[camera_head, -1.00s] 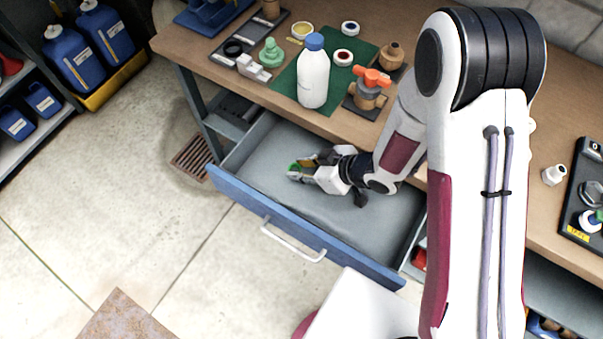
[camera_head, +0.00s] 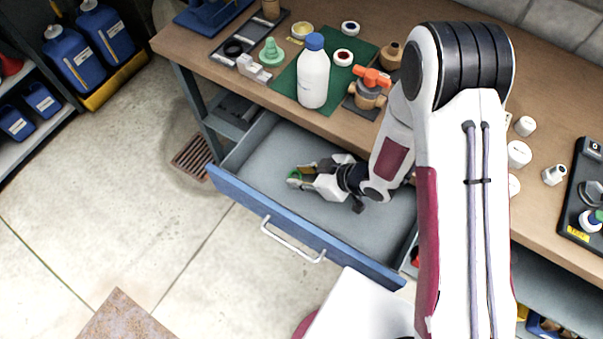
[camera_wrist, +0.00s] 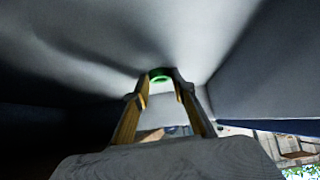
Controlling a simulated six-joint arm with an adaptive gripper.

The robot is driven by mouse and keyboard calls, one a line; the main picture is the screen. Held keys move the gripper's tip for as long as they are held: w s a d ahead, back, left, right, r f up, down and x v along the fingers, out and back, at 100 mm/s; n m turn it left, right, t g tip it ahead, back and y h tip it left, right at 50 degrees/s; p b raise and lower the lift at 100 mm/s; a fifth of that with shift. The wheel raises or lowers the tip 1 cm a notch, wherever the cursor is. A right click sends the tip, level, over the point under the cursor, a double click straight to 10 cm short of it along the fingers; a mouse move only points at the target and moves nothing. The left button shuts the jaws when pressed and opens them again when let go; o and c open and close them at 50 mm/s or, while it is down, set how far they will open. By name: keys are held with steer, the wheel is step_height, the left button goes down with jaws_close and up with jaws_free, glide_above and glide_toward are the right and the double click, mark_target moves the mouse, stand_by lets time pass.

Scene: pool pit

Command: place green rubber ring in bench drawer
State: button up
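The green rubber ring (camera_head: 295,175) is between the fingertips of my gripper (camera_head: 298,175), inside the open bench drawer (camera_head: 268,150). In the wrist view the green ring (camera_wrist: 160,76) shows between the two tips of my gripper (camera_wrist: 161,78), which appear shut on it. The grey drawer floor lies beneath. I cannot tell whether the ring touches the floor. The drawer is pulled well out, with a blue front and a pale handle (camera_head: 292,243). The rest of the drawer appears empty.
The bench top (camera_head: 195,45) overhangs the drawer's back. On it stand a white bottle with a blue cap (camera_head: 313,75), a green stepped part (camera_head: 271,52) and a valve with an orange handle (camera_head: 370,88). The floor ahead of the drawer is mostly clear.

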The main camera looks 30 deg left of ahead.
steer(key=shift+o, duration=0.8)
steer(key=shift+r, duration=0.25)
steer(key=v, duration=1.2)
steer(key=shift+f, duration=0.1)
stand_by(0.4)
